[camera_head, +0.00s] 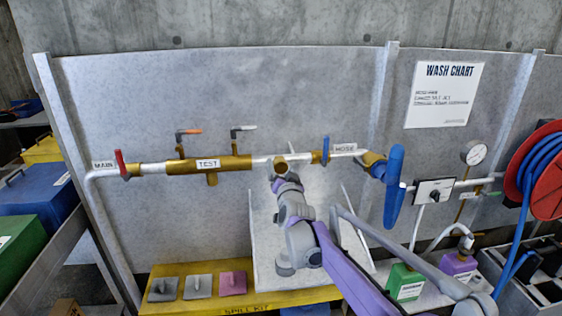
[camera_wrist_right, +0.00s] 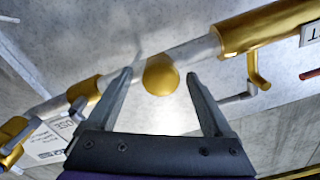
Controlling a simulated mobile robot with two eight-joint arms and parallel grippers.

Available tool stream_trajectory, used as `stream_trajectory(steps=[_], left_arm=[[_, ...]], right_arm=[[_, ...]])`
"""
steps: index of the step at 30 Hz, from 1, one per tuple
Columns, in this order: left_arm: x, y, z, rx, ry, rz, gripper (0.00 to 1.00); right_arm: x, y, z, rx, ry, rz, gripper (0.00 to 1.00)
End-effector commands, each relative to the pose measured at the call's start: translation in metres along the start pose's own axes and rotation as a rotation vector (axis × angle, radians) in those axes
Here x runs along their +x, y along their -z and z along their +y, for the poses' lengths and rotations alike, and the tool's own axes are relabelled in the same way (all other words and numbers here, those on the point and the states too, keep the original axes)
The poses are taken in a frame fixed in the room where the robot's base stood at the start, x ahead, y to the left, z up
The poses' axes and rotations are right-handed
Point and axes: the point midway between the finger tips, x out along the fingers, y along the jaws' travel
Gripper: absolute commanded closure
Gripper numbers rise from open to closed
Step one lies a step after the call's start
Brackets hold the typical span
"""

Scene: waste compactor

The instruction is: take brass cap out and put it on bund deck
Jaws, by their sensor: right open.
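A round brass cap (camera_wrist_right: 160,75) shows on the pale pipe in the right wrist view. In the head view a bit of brass (camera_head: 281,161) shows at the same stretch of pipe, mostly behind my gripper. My right gripper (camera_wrist_right: 161,78) is open, with one finger on each side of the cap in the picture; I cannot tell whether they touch it. It also shows in the head view (camera_head: 283,172), small, up against the pipe. No surface is labelled bund deck; a yellow platform marked SPILL KIT (camera_head: 240,301) lies low in front of the wall. My left gripper is not in view.
The pipe carries a red MAIN handle (camera_head: 121,163), a brass TEST section (camera_head: 208,164) and a blue HOSE handle (camera_head: 325,151). A pale panel (camera_head: 262,245) stands behind my arm. Grey and pink plates (camera_head: 232,284) lie on the platform. Green (camera_head: 405,282) and purple containers stand right.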

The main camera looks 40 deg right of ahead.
Motion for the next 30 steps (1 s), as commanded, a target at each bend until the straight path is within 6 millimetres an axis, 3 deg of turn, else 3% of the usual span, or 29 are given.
stream_trajectory(steps=[8,18,27,30], left_arm=[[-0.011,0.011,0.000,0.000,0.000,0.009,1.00],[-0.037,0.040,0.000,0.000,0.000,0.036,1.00],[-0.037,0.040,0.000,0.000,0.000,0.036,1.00],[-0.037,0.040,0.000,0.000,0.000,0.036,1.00]], right_arm=[[0.001,0.001,-0.001,0.159,0.000,0.001,0.15],[0.001,0.004,-0.002,0.522,0.002,0.003,0.15],[0.000,0.000,0.001,0.572,-0.001,0.000,0.15],[0.000,0.000,0.001,0.571,0.000,0.000,0.29]])
